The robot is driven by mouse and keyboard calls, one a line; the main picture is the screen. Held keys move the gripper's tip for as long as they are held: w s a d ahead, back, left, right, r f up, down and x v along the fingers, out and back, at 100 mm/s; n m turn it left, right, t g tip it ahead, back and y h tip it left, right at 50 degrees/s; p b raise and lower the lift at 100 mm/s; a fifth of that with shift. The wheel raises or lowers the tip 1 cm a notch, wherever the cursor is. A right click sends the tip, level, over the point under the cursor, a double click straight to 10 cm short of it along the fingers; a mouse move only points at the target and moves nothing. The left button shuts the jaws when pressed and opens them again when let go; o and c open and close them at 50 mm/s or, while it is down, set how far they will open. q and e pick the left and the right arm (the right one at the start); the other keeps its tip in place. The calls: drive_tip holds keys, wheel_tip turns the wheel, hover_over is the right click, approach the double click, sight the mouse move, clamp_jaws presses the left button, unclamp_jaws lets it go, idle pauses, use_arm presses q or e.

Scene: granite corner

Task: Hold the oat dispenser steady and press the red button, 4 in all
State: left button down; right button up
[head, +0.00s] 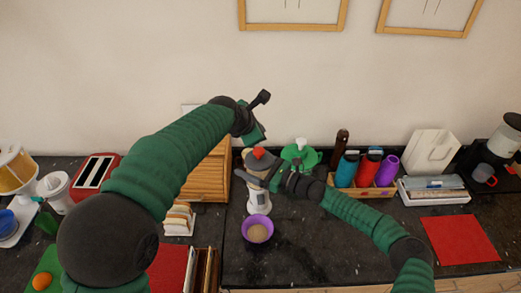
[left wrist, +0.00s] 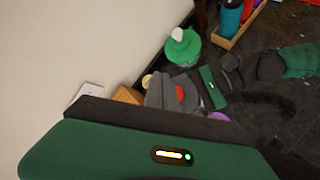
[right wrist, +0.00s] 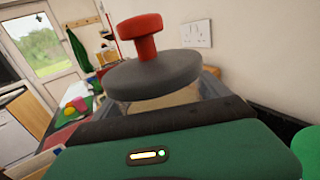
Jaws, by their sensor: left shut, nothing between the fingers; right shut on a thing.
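The oat dispenser (head: 258,200) stands upright on the dark counter, with a grey lid and a red button (head: 258,153) on top. A purple bowl (head: 257,229) with oats in it sits in front of its base. My right gripper (head: 262,174) is shut on the dispenser just below the lid. The right wrist view shows the red button (right wrist: 142,36) above the grey lid (right wrist: 152,76). My left gripper (head: 262,98) is raised above and behind the dispenser, shut and empty, apart from the button. In the left wrist view the red button (left wrist: 180,93) is partly hidden by grey parts.
A green lidded container (head: 301,153) stands right of the dispenser. A wooden bread box (head: 208,170) and toast rack (head: 180,218) stand left. A crate of bottles (head: 362,190) is further right. A red mat (head: 460,240) lies at the right.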

sight(257, 152)
use_arm(q)
wheel_tip(257, 152, up, 4)
drive_tip(key=shift+w+a+f, duration=0.15)
idle(0.3)
drive_tip(key=shift+f, duration=0.1)
wheel_tip(257, 152, down, 9)
drive_tip(key=shift+r, duration=0.2)
idle(0.4)
idle(1.8)
drive_tip(key=shift+a+f, duration=0.1)
drive_tip(key=shift+f, duration=0.25)
